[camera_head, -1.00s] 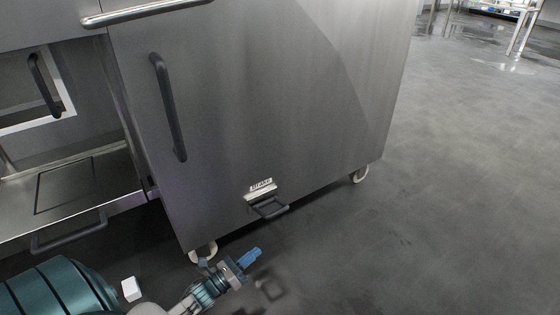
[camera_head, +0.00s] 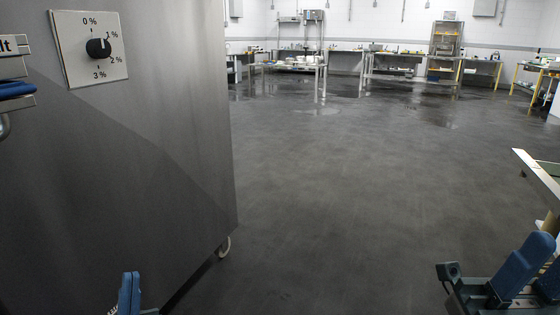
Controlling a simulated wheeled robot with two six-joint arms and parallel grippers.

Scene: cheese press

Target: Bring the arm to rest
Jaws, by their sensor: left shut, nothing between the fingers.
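My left gripper (camera_head: 128,293) is at the bottom edge, left of the middle, in front of the lower part of the steel cabinet. Its blue fingers are together with nothing between them, and it stands apart from other things as far as I can see. The rest of the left arm is below the picture. My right gripper (camera_head: 517,278), dark with blue finger parts, shows at the bottom right corner and is cut off by the frame. I cannot tell whether its fingers are apart.
A tall steel cabinet (camera_head: 150,150) on casters fills the left side. It bears a dial plate (camera_head: 90,48) marked 0 % to 3 %. A table edge (camera_head: 540,178) shows at the right. Open grey floor (camera_head: 330,190) lies between, with metal tables (camera_head: 290,67) far back.

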